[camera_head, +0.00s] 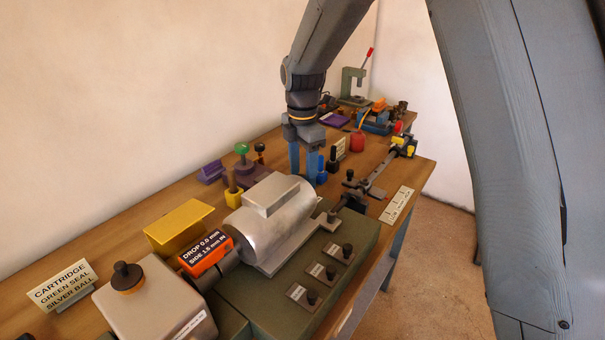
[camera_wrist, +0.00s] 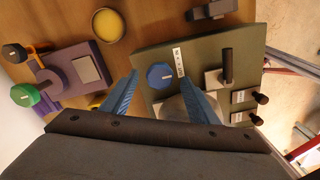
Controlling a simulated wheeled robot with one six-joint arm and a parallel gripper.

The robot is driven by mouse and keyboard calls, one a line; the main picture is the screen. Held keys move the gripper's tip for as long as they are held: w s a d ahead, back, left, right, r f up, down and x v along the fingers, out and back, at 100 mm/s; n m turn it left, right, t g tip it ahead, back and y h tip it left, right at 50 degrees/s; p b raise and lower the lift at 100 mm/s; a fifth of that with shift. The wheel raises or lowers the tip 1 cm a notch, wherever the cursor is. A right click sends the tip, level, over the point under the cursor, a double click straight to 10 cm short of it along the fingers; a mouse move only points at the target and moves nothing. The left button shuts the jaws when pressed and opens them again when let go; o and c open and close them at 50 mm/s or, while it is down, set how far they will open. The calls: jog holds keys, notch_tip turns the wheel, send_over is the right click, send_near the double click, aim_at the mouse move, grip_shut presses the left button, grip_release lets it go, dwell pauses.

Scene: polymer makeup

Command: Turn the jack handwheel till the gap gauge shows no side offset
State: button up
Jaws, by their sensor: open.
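The orange gap gauge (camera_head: 206,253) sits by the shaft coupling between the silver motor (camera_head: 262,222) and a grey box. Its display reads DROP 0.0 mm and what looks like SIDE 1.5 mm IN. A blue eight-sided knob with a white mark, seemingly the jack handwheel (camera_wrist: 160,75), stands on the green base (camera_wrist: 204,45) beside a small white label too blurred to read. My gripper (camera_head: 303,174) is open, pointing down behind the motor. In the wrist view its two blue fingertips (camera_wrist: 159,79) lie either side of the knob, apparently not touching it. The motor hides the knob in the head view.
A black upright handle (camera_wrist: 228,65) stands right of the knob. Several black-knobbed bolts (camera_head: 330,271) line the base's front. A purple fixture with a green knob (camera_wrist: 25,95) and a yellow round cup (camera_wrist: 107,25) are on the wooden bench. A yellow block (camera_head: 180,226) lies behind the gauge.

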jog(key=shift+f, duration=0.85)
jog(key=c, duration=1)
jog(key=shift+c, duration=0.2)
jog(key=shift+m, duration=0.4)
